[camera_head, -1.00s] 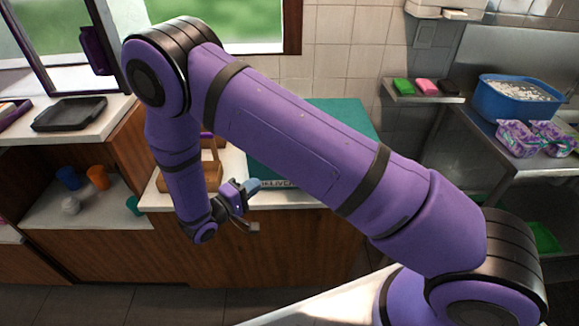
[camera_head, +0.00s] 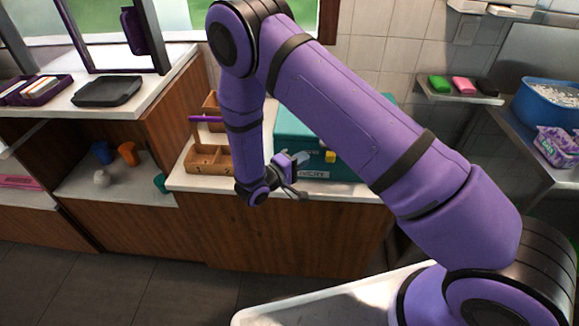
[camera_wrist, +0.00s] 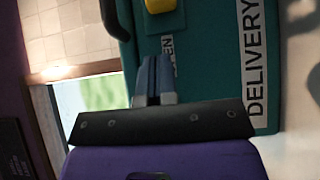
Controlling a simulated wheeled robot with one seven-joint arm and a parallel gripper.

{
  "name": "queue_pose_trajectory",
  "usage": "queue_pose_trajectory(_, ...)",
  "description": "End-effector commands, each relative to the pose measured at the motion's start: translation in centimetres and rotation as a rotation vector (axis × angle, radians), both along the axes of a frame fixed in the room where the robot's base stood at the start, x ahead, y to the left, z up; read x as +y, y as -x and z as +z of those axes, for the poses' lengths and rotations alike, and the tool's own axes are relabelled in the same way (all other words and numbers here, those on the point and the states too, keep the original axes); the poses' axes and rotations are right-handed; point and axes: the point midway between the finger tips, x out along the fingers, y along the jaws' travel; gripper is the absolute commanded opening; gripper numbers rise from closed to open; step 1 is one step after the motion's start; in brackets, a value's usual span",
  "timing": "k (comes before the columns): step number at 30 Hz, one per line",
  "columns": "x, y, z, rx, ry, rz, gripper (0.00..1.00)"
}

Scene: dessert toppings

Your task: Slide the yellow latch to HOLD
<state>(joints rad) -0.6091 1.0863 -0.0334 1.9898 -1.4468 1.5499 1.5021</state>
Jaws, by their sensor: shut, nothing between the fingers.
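The yellow latch (camera_head: 330,157) sits on the front of a teal box (camera_head: 290,122). It also shows at the top edge of the wrist view (camera_wrist: 160,5), where its far part is cut off. A label ending in "EN" shows beside the latch there, partly hidden by my fingers; no HOLD label can be read. My gripper (camera_head: 303,158) is shut and empty, in front of the box and left of the latch in the head view. In the wrist view, my fingertips (camera_wrist: 155,62) are just below the latch; I cannot tell whether they touch it.
A white "DELIVERY" label (camera_wrist: 255,60) is on the box. A wooden compartment caddy (camera_head: 208,160) with a purple handle stands left of the box on the white counter (camera_head: 225,185). My arm hides part of the box. A blue tub (camera_head: 550,105) stands far right.

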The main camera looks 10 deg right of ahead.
Motion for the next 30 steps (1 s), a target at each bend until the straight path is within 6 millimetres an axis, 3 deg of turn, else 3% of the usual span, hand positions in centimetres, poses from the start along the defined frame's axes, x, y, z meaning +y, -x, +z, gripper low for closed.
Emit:
queue_pose_trajectory(3, -1.9, 0.0, 0.0, 0.002, 0.001, -0.002, 0.0)
queue_pose_trajectory(9, -3.9, 0.6, 0.0, 0.001, 0.0, 0.0, 0.0)
queue_pose_trajectory(25, -4.9, 1.0, 0.0, 0.0, 0.0, 0.0, 0.0)
queue_pose_trajectory(30, -7.9, 2.0, 0.0, 0.003, 0.004, 0.0, 0.0)
